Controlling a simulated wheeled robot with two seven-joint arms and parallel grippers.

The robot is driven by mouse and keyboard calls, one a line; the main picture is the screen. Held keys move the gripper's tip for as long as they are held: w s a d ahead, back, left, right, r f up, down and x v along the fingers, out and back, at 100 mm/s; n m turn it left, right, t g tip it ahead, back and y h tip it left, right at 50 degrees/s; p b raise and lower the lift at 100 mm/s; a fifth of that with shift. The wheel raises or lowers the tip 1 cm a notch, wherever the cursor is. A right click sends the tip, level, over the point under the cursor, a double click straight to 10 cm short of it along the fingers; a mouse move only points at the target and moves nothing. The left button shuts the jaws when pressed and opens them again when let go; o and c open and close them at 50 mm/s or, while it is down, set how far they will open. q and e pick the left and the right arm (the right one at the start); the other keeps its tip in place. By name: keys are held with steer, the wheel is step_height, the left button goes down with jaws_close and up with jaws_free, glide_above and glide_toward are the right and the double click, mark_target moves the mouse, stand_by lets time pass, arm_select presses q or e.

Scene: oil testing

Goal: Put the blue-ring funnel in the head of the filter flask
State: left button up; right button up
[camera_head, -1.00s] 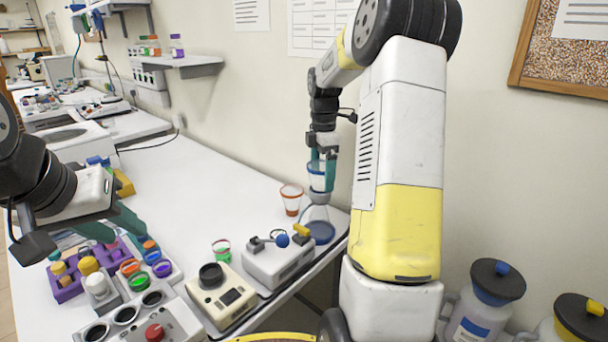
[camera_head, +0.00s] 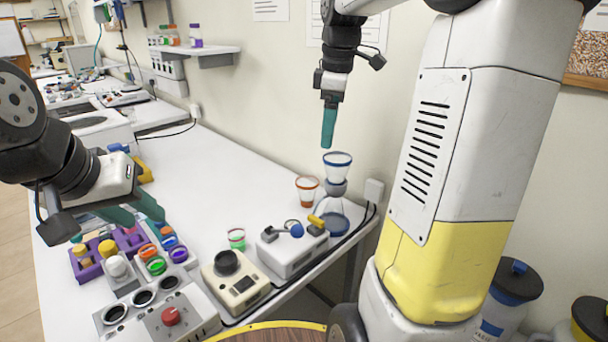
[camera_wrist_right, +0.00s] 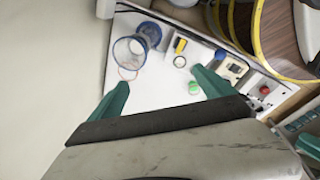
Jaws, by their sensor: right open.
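The blue-ring funnel (camera_head: 337,172), a clear cup with a blue rim, stands upright on the grey head of the filter flask (camera_head: 334,218) near the table's back right edge. Both also show in the right wrist view, the funnel (camera_wrist_right: 128,53) in front of the flask (camera_wrist_right: 149,34). My right gripper (camera_head: 328,146) hangs above the funnel, apart from it. Its two teal fingers are spread and empty in the wrist view (camera_wrist_right: 163,87). My left gripper (camera_head: 137,213) is over the left side of the table, its teal fingers apart with nothing seen between them.
An orange-ring funnel (camera_head: 307,190) stands just left of the flask. A white device with a blue knob (camera_head: 297,230), a green-ring cup (camera_head: 237,238) and a beige device (camera_head: 235,283) stand in front. A purple rack (camera_head: 128,240) is below my left gripper. The table's middle is clear.

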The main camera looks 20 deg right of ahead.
steer(key=s+a+f+m+t, duration=0.1)
steer(key=s+a+m, duration=0.2)
steer(key=s, duration=0.3)
steer(key=s+a+f+m+t+y, duration=0.1)
steer(key=s+a+f+m, duration=0.1)
steer(key=s+m, duration=0.3)
steer(key=s+a+f+m+t+y, duration=0.1)
steer(key=s+a+m, duration=0.3)
steer(key=s, duration=0.4)
steer(key=shift+f+t, duration=0.2)
steer(key=shift+t, duration=0.4)
steer(key=shift+c, duration=0.2)
